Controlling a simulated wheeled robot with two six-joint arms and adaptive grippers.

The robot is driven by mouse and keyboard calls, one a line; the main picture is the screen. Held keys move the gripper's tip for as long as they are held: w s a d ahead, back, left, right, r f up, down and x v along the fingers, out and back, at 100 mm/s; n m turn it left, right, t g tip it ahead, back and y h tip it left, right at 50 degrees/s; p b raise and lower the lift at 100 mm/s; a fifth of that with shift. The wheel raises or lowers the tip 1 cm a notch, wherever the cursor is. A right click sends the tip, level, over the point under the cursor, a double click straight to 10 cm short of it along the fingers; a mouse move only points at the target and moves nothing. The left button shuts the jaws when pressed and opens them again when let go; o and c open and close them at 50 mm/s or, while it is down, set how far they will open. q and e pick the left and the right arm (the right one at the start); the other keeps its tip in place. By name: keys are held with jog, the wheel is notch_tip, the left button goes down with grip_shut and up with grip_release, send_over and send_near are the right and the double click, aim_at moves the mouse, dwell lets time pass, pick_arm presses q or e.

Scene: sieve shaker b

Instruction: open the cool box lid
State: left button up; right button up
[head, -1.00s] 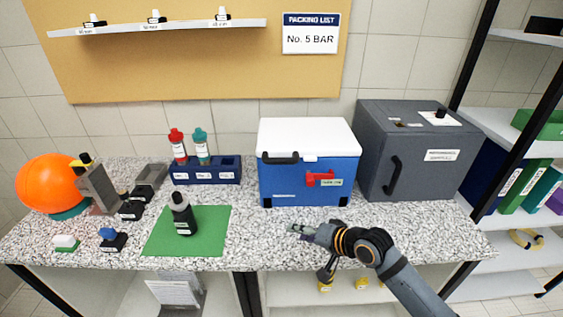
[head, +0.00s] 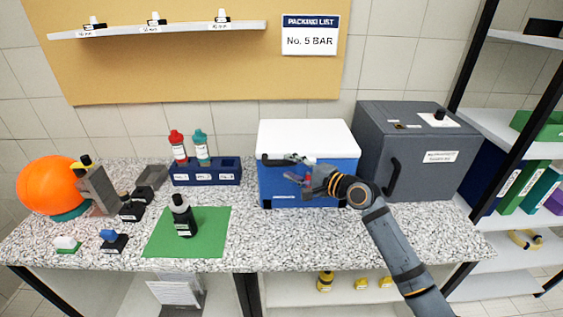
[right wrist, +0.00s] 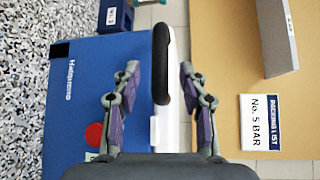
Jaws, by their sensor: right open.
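The cool box (head: 307,135) stands on the counter with a blue body and a white lid, and the lid is shut. A black handle (head: 272,160) sits at the lid's front edge on the left. My right gripper (head: 292,168) is open and empty in front of the box, near the handle's right end. In the right wrist view the black handle (right wrist: 161,65) appears between the two open fingers, apart from both; I cannot tell its depth. A red latch (right wrist: 93,134) on the box front is mostly hidden by my gripper in the head view. My left gripper is out of view.
A grey cabinet (head: 425,180) stands close to the box's right. A blue rack (head: 207,175) with red-capped and teal bottles is to its left. A black bottle (head: 183,215) stands on a green mat (head: 215,240). The counter before the box is clear.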

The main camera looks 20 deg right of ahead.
aim_at(284, 165)
jog(key=x, duration=0.4)
jog(key=shift+w+a+p, duration=0.2)
jog(key=shift+w+p, duration=0.1)
jog(key=shift+p, duration=0.05)
grip_shut()
